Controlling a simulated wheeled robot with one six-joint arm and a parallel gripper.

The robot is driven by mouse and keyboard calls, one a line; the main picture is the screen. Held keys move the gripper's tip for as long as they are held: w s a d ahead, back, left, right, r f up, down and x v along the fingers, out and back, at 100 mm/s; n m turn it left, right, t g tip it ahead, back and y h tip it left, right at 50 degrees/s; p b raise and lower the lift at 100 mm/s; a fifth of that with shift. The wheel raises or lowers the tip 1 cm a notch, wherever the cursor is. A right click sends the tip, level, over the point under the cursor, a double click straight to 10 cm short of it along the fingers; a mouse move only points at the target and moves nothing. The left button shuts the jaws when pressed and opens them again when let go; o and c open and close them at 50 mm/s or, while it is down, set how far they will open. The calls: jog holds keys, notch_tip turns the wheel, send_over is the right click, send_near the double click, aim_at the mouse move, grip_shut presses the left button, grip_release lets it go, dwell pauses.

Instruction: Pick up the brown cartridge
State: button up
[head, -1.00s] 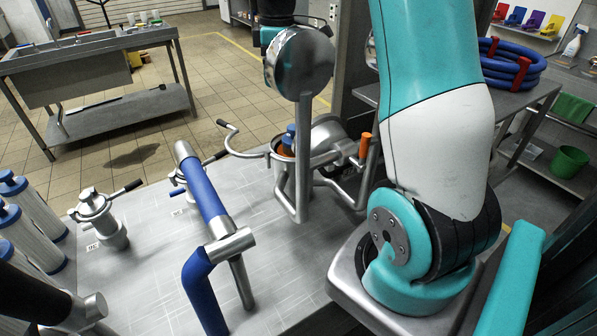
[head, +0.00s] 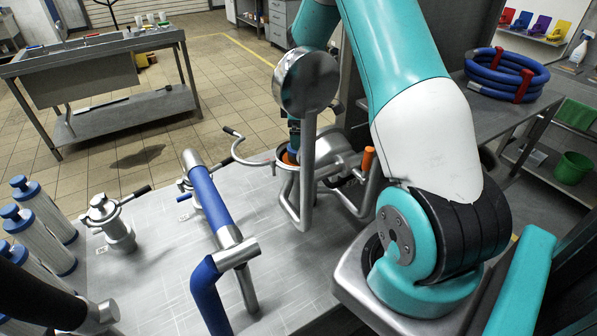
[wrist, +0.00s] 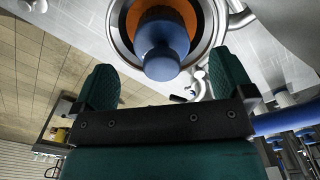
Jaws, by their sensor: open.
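The brown cartridge (wrist: 191,12) shows in the wrist view as an orange-brown body with a blue knob on top, seated inside a round metal housing (wrist: 117,36). In the head view a small part of the brown cartridge (head: 289,157) shows in the open housing at the back of the bench. My gripper (wrist: 162,62) is open, with its two dark green fingers on either side of the blue knob in the picture. The fingers look apart from it. In the head view my gripper is mostly hidden behind a round metal disc.
The disc (head: 306,81) on its post stands in front of the housing. A blue-sleeved pipe (head: 211,201) rises on the bench, and a smaller clamped fitting (head: 108,222) stands at left. Several white cartridges with blue caps (head: 40,231) stand at the left edge.

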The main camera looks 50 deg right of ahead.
jog(key=shift+a+f+p, duration=0.15)
jog(key=shift+f+p, duration=0.75)
jog(key=shift+f, duration=1.3)
jog(key=shift+c, duration=0.2)
jog(key=c, duration=1.6)
jog(key=shift+w+r, duration=0.1)
jog(key=shift+r, duration=0.05)
